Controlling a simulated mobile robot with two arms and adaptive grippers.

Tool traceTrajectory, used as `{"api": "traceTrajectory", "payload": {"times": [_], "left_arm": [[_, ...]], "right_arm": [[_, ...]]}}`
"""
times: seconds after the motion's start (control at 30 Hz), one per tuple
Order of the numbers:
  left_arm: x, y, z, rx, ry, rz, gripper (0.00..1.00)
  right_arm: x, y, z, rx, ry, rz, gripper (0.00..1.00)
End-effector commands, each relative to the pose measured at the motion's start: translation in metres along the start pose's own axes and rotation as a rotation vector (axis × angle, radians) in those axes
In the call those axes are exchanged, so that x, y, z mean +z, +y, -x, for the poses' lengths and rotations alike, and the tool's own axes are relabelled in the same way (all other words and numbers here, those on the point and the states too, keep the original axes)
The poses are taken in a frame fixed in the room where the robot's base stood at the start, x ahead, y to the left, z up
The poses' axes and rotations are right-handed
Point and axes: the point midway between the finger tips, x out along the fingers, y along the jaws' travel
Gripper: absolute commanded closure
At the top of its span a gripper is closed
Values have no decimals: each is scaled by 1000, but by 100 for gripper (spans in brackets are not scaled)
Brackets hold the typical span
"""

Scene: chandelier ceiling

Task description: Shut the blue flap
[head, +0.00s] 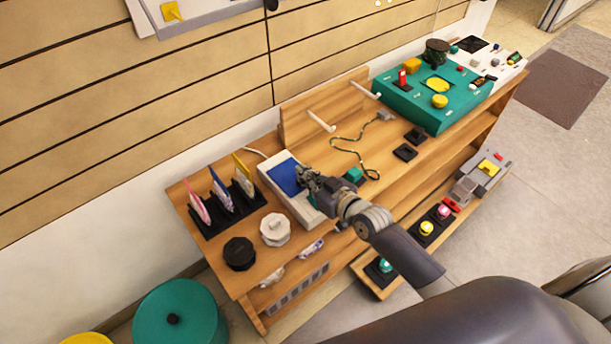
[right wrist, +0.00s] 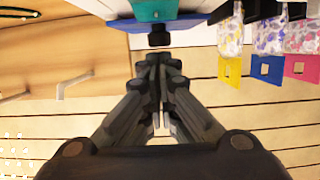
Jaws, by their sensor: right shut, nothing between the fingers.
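The blue flap (head: 285,177) is a flat blue panel on a white box (head: 276,159) on the wooden bench. I cannot tell its exact angle, since my right gripper hides its right part. My right gripper (head: 305,177) is shut and empty, over or beside the flap's right edge. In the right wrist view its fingertips (right wrist: 158,60) are together just below a small black knob (right wrist: 159,38). A blue strip of the flap (right wrist: 195,25) shows behind that knob. Whether the fingers touch it cannot be told. My left gripper is not in view.
A rack with several upright packets (head: 222,191) stands left of the box. A white lidded jar (head: 275,229) and a black one (head: 239,253) are in front. A teal block (head: 353,174) lies close right of my gripper. A teal console (head: 432,88) is farther right.

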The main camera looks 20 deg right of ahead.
Motion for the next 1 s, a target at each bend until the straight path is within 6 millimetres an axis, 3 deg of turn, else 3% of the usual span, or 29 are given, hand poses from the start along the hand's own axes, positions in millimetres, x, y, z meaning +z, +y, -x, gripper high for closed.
{"api": "traceTrajectory", "payload": {"times": [0.23, 0.43, 0.73, 0.87, 1.0], "left_arm": [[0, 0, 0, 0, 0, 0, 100], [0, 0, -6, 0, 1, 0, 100], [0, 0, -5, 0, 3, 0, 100], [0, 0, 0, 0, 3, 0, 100], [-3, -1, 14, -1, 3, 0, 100]], "right_arm": [[0, 0, 0, 0, 0, 0, 100], [18, 0, -1, 0, -3, 2, 100], [22, 0, 0, -1, -11, -1, 100], [17, 0, 0, -1, -13, -1, 100], [0, 1, 2, -1, -9, -1, 100]]}}
